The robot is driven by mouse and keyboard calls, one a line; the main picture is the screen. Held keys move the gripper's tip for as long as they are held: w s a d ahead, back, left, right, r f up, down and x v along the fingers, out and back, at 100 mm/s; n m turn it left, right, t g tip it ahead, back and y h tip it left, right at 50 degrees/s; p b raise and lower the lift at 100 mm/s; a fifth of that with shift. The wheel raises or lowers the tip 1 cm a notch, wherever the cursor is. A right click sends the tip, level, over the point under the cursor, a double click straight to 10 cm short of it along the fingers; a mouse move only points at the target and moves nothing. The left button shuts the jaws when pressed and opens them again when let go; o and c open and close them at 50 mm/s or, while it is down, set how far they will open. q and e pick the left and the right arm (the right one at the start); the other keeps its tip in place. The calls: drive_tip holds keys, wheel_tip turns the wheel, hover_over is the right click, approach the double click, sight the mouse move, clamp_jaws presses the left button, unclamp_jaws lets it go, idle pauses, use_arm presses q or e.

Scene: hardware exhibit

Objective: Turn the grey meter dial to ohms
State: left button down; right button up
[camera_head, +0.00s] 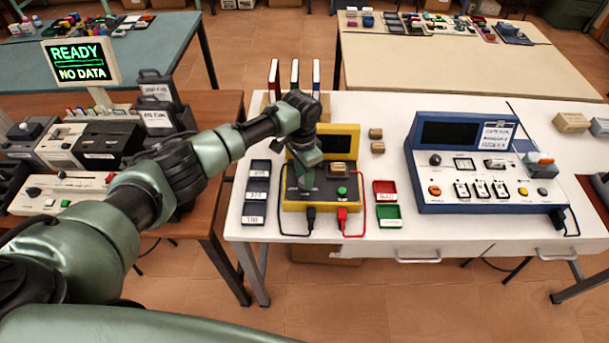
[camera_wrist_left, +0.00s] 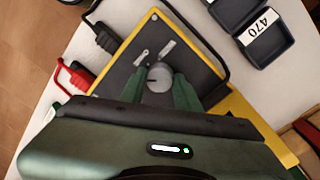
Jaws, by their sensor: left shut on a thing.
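The yellow meter (camera_head: 345,143) with a dark front panel stands on the white table. Black and red leads are plugged in along its near edge. My left gripper (camera_head: 304,184) reaches down over the left part of the panel and hides the dial in the head view. In the left wrist view, the round grey dial (camera_wrist_left: 159,76) sits between the fingertips of my left gripper (camera_wrist_left: 160,84), which is shut on it. Two small light plates (camera_wrist_left: 167,49) lie on the panel beside the dial, their markings unreadable. My right gripper is not in view.
A dark tray with labelled compartments (camera_head: 257,193) stands left of the meter. Red (camera_head: 385,197) and green (camera_head: 389,222) trays lie to its right. A blue instrument (camera_head: 470,205) stands further right. A screen (camera_head: 81,62) reads "READY NO DATA".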

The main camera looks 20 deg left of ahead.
use_arm(q)
drive_tip(key=m, duration=0.3)
drive_tip(key=shift+b, duration=0.3)
drive_tip(key=m, duration=0.5)
drive_tip(key=shift+d+b, duration=0.1)
drive_tip(key=shift+b, duration=0.2)
drive_tip(key=shift+m, duration=0.4)
drive_tip(key=c, duration=1)
unclamp_jaws()
drive_tip(key=shift+c, duration=0.2)
drive_tip(key=shift+r, duration=0.15)
